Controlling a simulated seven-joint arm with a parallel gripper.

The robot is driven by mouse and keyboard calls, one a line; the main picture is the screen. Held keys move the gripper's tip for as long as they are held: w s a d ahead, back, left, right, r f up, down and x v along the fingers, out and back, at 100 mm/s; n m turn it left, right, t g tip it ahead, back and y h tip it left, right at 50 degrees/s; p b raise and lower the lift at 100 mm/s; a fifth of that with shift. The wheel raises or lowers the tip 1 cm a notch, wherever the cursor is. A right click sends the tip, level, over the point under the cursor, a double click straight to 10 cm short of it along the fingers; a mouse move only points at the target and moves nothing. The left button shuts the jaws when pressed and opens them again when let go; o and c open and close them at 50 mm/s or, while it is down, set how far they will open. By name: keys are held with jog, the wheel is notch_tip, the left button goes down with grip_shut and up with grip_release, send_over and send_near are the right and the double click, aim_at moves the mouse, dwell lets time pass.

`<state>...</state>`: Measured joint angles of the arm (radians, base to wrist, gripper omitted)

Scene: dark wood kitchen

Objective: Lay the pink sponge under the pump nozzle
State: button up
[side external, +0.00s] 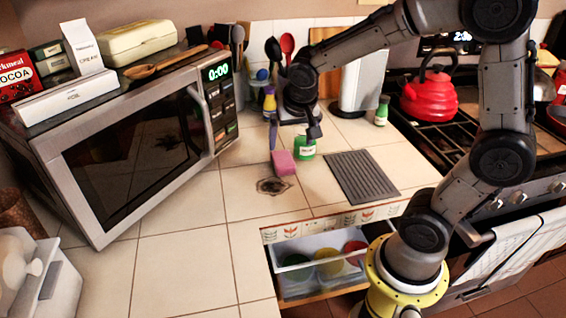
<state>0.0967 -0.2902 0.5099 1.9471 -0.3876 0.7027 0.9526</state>
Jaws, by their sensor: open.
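The pink sponge (284,163) lies on the beige tiled counter, just left of a small green container (305,149) with a white label. My gripper (294,138) points down above and slightly behind the sponge, with its fingers apart and nothing seen between them. The green container's upper part is partly covered by my gripper, so I cannot tell whether it carries a pump nozzle. A yellow bottle with a purple top (269,99) stands further back on the left. No pump nozzle shows clearly.
A dark ribbed mat (362,177) lies right of the sponge. A dark stain (273,186) marks the tiles in front of it. The microwave (130,145) fills the left. An open drawer (318,272) holds colored items. A red kettle (430,97) is on the stove.

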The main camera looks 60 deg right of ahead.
aim_at(286, 165)
jog(key=x, duration=1.1)
jog(key=shift+w+f, duration=0.15)
jog(key=shift+f, duration=0.2)
jog(key=c, duration=1.5)
